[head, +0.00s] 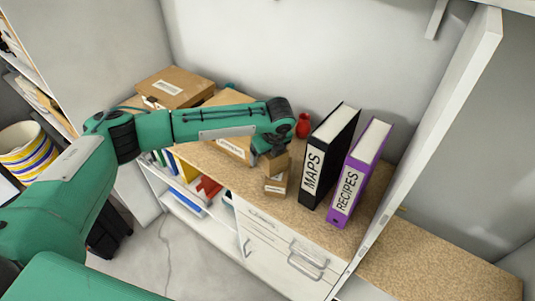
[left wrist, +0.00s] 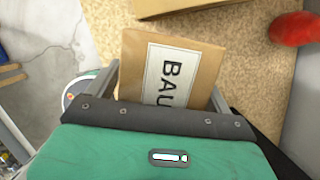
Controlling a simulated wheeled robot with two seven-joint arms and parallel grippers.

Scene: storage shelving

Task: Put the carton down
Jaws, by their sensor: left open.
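The small brown carton (head: 276,183) stands on the cork-coloured top of the low cabinet, near its front edge, left of the black MAPS binder (head: 325,160). In the left wrist view the carton (left wrist: 205,65) shows a white label reading "BAU", its end hidden by my gripper. My left gripper (head: 272,150) is above and around it in the head view. In the left wrist view its open fingers lie on either side of the carton (left wrist: 132,50). Whether they touch it I cannot tell. My right gripper is not in view.
A purple RECIPES binder (head: 361,170) stands right of MAPS. A red vase (head: 303,125) is behind. Larger cardboard boxes (head: 175,86) stand at the left. A white upright panel (head: 425,140) bounds the right. Some cabinet top is bare between the carton and MAPS.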

